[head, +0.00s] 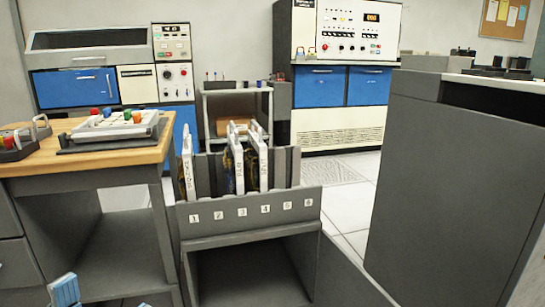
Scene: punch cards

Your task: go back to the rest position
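Two light-blue and white tips poke up at the bottom left edge of the head view and look like the fingertips of my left gripper (104,298). They stand apart with nothing visible between them, and the rest of that gripper is cut off. My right gripper is not in view.
A grey rack (250,207) with numbered slots holds three white-edged upright items (187,166). A wood-topped desk (95,168) carrying a button panel (110,128) stands left. A dark grey cabinet (445,190) stands right. Open floor (348,205) shows between rack and cabinet.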

